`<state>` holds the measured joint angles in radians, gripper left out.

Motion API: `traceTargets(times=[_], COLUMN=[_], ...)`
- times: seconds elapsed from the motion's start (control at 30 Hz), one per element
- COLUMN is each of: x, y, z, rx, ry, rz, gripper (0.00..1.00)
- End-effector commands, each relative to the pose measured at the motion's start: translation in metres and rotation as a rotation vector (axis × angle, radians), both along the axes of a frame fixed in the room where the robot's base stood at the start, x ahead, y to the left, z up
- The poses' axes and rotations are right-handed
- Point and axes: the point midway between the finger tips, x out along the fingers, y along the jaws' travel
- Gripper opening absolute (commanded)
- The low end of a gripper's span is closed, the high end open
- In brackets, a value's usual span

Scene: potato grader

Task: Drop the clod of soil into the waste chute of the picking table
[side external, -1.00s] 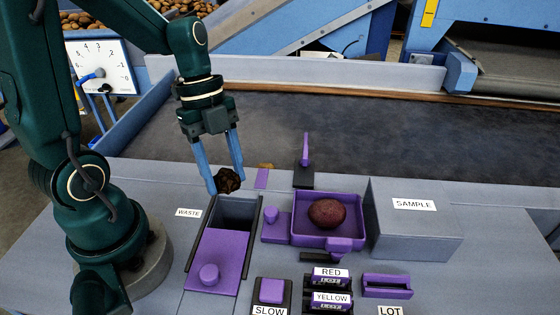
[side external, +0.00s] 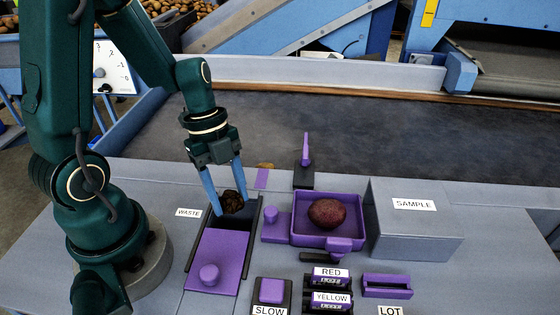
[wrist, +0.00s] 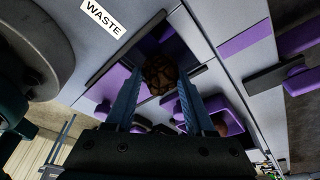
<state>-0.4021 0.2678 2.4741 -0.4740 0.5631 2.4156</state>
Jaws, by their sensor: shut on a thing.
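The clod of soil (side external: 232,202) is a dark brown lump between the blue fingertips of my gripper (side external: 227,203). My gripper is shut on it and points down. The waste chute (side external: 236,222) is a dark rectangular opening beside the WASTE label, with its purple sliding lid (side external: 217,262) drawn back toward the front. The clod is at the chute's far end, at or just above the mouth; its exact height is hard to tell. In the wrist view, the clod (wrist: 160,74) shows between the fingers, over the dark opening.
A purple tray (side external: 298,239) with a reddish potato (side external: 327,213) stands to the right of the chute. A grey SAMPLE box (side external: 415,235) is further right. A thin purple lever (side external: 306,150) stands behind the tray. The dark belt (side external: 400,140) behind is mostly clear.

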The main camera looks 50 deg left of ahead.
Motion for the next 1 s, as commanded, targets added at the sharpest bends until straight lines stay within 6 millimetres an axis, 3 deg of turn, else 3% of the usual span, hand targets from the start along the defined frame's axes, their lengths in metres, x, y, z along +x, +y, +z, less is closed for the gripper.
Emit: traceTargets(times=[0.23,0.27,0.33,0.37,0.57,0.63,1.0], x=[0.0001,0.0001,0.0001,0.0001,0.0001,0.0001,0.0015], y=[-0.0001,-0.0001,-0.0001,-0.0001,-0.0001,-0.0001,0.0001], z=[0.0002,0.0002,0.0002,0.0002,0.0002,0.0002,0.0079], rx=[0.000,0.000,0.000,0.000,0.000,0.000,0.000], ry=[0.000,0.000,0.000,0.000,0.000,0.000,-0.006], rz=[0.000,0.000,0.000,0.000,0.000,0.000,-0.002], gripper=[0.00,0.58,0.85,0.89,0.89,1.00,1.00])
